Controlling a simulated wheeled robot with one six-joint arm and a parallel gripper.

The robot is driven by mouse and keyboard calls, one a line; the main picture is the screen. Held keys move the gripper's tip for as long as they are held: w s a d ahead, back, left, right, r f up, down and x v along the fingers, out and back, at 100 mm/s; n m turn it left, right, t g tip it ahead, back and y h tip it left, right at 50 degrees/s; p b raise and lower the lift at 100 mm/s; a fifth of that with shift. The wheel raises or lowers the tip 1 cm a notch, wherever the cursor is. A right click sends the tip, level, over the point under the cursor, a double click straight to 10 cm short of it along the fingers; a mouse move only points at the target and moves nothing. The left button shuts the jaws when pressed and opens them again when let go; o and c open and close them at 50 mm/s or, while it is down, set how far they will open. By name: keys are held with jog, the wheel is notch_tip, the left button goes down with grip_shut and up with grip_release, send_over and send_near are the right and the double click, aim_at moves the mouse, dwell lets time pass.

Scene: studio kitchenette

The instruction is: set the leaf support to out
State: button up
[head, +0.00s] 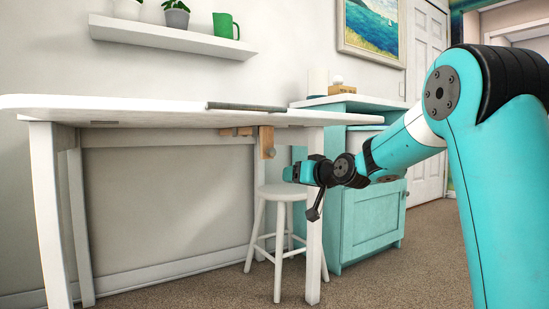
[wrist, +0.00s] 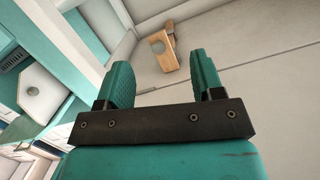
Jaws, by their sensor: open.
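The leaf support is a wooden piece (head: 266,140) with a small round knob, hanging under the front edge of the white table (head: 60,104). A wooden bar runs left from it beneath the tabletop. In the wrist view the wooden support (wrist: 168,60) shows beyond my fingertips, with a pale round spot on its side. My gripper (head: 288,173) is to the right of the support and a little lower, beside the right table leg. In the wrist view my gripper (wrist: 160,68) is open, with nothing between its two teal fingers. I cannot tell how far the support is swung.
A white table leg (head: 314,230) stands close to my gripper. A white stool (head: 278,195) is under the table's right end. A teal cabinet (head: 370,215) stands behind. A flat grey item (head: 245,106) lies on the tabletop. The space under the table's left part is clear.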

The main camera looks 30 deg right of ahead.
jog(key=t, duration=0.2)
send_near(273, 152)
jog(key=w+p, duration=0.7)
jog(key=p, duration=0.1)
jog(key=shift+w+a+r, duration=0.1)
jog(key=shift+w+a, duration=0.05)
jog(key=shift+w, duration=0.1)
jog(key=shift+w+f+p, duration=0.25)
jog(key=shift+w+p, duration=0.3)
jog(key=shift+w, duration=0.25)
